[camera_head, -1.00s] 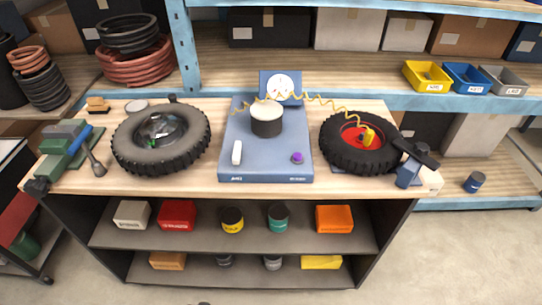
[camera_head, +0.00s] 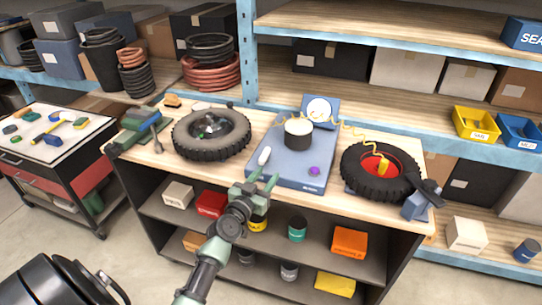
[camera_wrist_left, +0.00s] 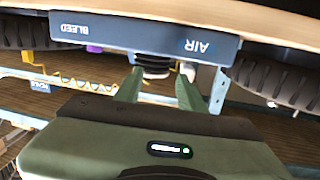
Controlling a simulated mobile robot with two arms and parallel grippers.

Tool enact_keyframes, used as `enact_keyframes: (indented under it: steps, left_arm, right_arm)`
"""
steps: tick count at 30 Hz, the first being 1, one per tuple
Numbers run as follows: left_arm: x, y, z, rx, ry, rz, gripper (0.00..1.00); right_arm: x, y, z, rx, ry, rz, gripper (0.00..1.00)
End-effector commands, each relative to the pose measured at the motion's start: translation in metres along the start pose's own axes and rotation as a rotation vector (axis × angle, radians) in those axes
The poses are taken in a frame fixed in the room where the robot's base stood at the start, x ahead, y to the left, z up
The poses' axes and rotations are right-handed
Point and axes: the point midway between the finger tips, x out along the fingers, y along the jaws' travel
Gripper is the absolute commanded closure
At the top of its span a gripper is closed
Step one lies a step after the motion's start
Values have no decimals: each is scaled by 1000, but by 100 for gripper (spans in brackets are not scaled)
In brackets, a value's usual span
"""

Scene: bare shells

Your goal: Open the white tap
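The white tap (camera_head: 264,156) is a small white lever at the left front of the blue test panel (camera_head: 288,181), lying roughly front to back. My left gripper (camera_head: 263,177) is in front of the panel, just short of the tap. Its two green fingers are apart with nothing between them. My right gripper is not in view.
A purple knob (camera_head: 314,171) and a black cylinder with a white top (camera_head: 298,134) are on the panel. A yellow coiled hose (camera_head: 345,127) runs to the right wheel. Shelves with boxes lie below the bench top.

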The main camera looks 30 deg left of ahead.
Motion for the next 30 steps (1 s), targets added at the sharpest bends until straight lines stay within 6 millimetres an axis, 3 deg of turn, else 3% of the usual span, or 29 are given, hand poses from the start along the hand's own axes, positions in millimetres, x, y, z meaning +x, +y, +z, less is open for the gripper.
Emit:
enact_keyframes:
  steps: [3, 6, 21, 30]
  left_arm:
    - [8, -25, -8, -19, 42, -81, 60]
    - [13, -37, -12, -25, 59, -118, 60]
    - [79, -46, -14, -27, 60, -122, 60]
    - [88, -47, -15, -26, 58, -122, 60]
  right_arm:
    - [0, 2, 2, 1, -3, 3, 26]
    - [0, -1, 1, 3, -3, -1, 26]
    - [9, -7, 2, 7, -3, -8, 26]
    - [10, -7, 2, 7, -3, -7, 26]
